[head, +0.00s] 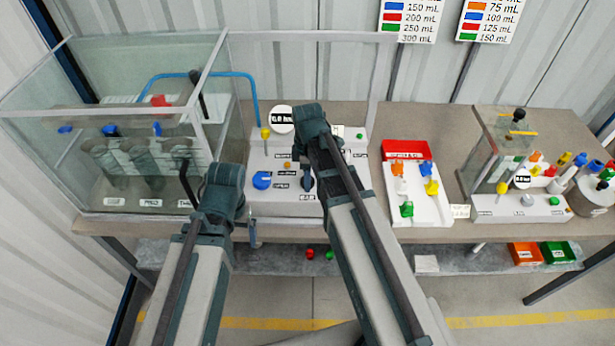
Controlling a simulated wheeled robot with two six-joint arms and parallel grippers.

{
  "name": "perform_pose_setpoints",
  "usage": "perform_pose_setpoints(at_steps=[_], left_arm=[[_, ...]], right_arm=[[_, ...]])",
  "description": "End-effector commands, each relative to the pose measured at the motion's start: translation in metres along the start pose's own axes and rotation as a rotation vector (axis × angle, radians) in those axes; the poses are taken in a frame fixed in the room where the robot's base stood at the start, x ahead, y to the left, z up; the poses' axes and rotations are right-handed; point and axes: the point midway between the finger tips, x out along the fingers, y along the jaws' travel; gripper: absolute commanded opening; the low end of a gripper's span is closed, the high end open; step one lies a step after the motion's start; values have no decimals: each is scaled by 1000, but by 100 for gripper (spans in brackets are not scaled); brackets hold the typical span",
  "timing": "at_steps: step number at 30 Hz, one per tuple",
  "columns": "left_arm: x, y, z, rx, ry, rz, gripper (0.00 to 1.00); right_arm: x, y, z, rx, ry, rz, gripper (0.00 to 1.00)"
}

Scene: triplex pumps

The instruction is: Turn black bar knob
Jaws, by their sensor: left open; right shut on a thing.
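The white pump panel (258,207) stands on the table beside the glass tank, with small labels, a round gauge (281,119) and a blue knob (262,180). My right gripper (305,168) reaches down over the panel's right part. It is shut on a small dark piece (307,183), which looks like the black bar knob; the jaws and arm hide most of it, so its angle cannot be told. My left gripper (222,200) is open and apart from the panel, by the tank's front right corner; its fingers are partly hidden.
A glass tank (130,125) with grey cylinders stands at left. A second smaller tank (490,150) stands farther right. The table (440,115) is bare behind them.

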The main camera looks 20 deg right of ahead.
Motion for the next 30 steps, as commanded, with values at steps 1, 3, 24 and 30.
perform_pose_setpoints(at_steps=[1, 3, 24, 30], left_arm=[[0, 0, 0, 0, 0, 0, 96], [0, 0, 0, 0, 0, 0, 96], [0, 0, 0, 0, 0, 0, 96], [0, 0, 0, 0, 0, 0, 96]], right_arm=[[0, 0, 0, 4, 0, 0, 0], [0, 0, 0, 15, 0, 0, 0], [0, 0, 0, 552, 0, 0, 0], [0, 0, 0, 742, 0, 0, 0]])
